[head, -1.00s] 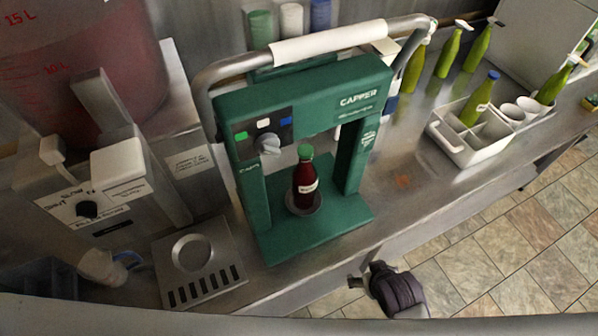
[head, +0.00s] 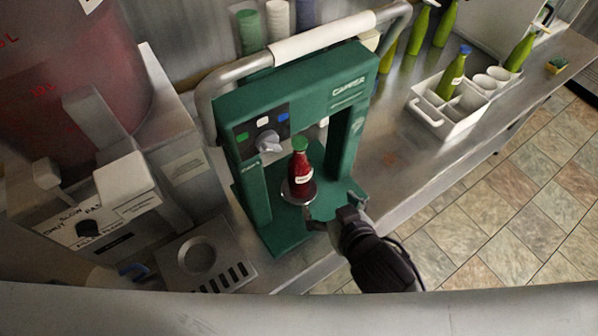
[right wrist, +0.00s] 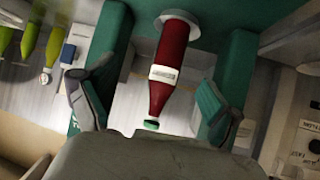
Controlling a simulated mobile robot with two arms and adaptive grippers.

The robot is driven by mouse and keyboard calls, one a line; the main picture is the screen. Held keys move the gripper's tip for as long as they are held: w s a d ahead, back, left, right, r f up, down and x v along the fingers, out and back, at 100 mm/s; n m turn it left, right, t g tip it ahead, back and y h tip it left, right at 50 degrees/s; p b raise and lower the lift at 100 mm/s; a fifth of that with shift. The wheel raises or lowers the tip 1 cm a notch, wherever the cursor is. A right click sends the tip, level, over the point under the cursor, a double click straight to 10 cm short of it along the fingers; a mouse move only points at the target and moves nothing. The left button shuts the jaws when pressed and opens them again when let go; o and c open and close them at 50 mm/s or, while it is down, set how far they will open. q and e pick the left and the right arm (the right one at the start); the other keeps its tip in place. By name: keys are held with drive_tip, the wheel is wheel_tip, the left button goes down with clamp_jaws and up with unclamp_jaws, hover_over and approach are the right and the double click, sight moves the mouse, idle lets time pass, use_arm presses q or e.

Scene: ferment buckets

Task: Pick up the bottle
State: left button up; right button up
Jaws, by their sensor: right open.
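A dark red bottle (head: 302,178) with a green cap and a white label stands upright on the round plate of the green capper (head: 302,85). My right gripper (head: 334,208) is in front of the capper's base, to the lower right of the bottle, open and empty. In the right wrist view the bottle (right wrist: 173,62) appears upside down, between and beyond the spread fingers of the gripper (right wrist: 152,103). I see no contact with it. My left gripper is not in view.
The capper's posts stand on both sides of the bottle, with its head above. A white crate (head: 428,111) holding a green bottle (head: 454,72) stands to the right. A drip tray (head: 203,262) and a dispenser are at the left. The counter between capper and crate is clear.

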sight(304, 180)
drive_tip(key=shift+t+y, duration=0.4)
drive_tip(key=shift+y, duration=0.1)
drive_tip(key=w+a, duration=0.1)
drive_tip(key=w, duration=0.1)
drive_tip(key=w+a+p, duration=0.1)
drive_tip(key=w+a, duration=0.1)
drive_tip(key=w+a+f, duration=0.1)
drive_tip(key=w, duration=0.1)
drive_tip(key=shift+a+p, duration=0.25)
drive_tip(key=shift+p, duration=0.1)
drive_tip(key=shift+w+a+f, duration=0.2)
drive_tip(key=shift+w+f, duration=0.1)
drive_tip(key=shift+w, duration=0.05)
drive_tip(key=shift+w+f+p, duration=0.35)
drive_tip(key=shift+w+p, duration=0.05)
drive_tip(key=shift+p, duration=0.1)
drive_tip(key=x, duration=0.2)
drive_tip(key=p+x, duration=0.1)
drive_tip(key=x, duration=0.1)
drive_tip(key=shift+s+f, duration=0.1)
drive_tip(key=shift+f, duration=0.2)
clamp_jaws()
drive_tip(key=shift+r, duration=0.1)
